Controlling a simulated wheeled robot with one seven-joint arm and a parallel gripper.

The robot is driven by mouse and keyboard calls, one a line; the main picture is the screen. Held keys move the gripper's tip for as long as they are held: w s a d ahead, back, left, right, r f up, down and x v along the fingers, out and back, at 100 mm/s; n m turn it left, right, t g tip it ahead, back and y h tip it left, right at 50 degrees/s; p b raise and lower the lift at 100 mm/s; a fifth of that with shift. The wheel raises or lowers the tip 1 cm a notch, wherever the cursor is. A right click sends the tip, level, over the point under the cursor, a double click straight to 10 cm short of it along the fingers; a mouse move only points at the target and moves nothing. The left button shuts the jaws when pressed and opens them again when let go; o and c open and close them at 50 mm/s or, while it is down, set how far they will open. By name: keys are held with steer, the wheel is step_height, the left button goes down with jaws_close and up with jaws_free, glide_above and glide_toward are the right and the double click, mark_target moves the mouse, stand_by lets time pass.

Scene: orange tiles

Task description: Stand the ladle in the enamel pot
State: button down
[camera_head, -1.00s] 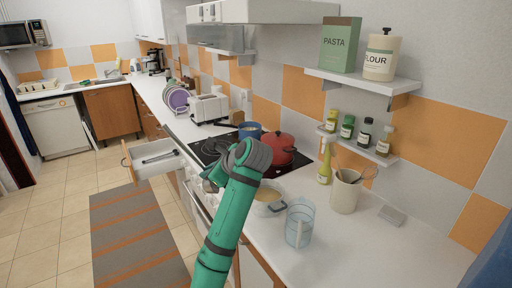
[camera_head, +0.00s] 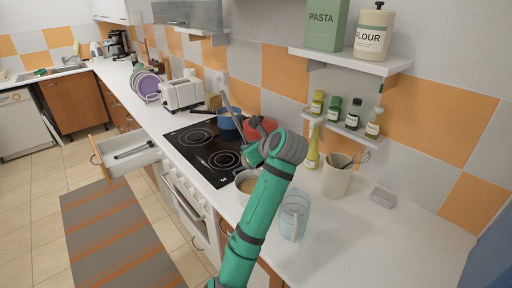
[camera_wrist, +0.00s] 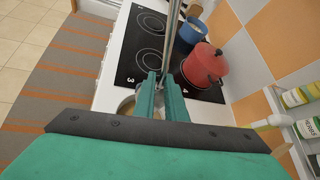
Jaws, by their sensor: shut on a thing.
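My gripper (camera_head: 248,154) is shut on a thin grey metal handle, the ladle (camera_head: 231,104). The handle rises, tilted, above the fingers; it also shows between the fingers (camera_wrist: 161,92) in the wrist view as a shiny rod (camera_wrist: 173,35). The ladle's lower end is hidden. A pale pot with tan contents (camera_head: 246,186) stands on the counter just below my gripper, partly hidden by my arm. A blue pot (camera_head: 229,121) and a red lidded pot (camera_wrist: 206,66) stand behind, at the hob. I cannot tell which pot is the enamel one.
The hob (camera_head: 205,150) is free at its front. A clear jug (camera_head: 294,217), a utensil crock (camera_head: 335,177) and a yellow bottle (camera_head: 312,152) stand to the right. A drawer (camera_head: 126,158) hangs open with a dark utensil inside. Shelves (camera_head: 350,60) overhang the right.

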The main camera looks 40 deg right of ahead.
step_height(320, 180, down, 13)
steer(key=s+d, duration=0.1)
steer(key=shift+s+d+m, duration=0.15)
steer(key=shift+d+m, duration=0.15)
steer(key=shift+d, duration=0.1)
stand_by(2.3)
stand_by(0.4)
steer(key=c, duration=1.7)
jaws_free()
steer(key=v, duration=1.1)
steer(key=shift+a+f, duration=0.1)
steer(key=shift+a, duration=0.1)
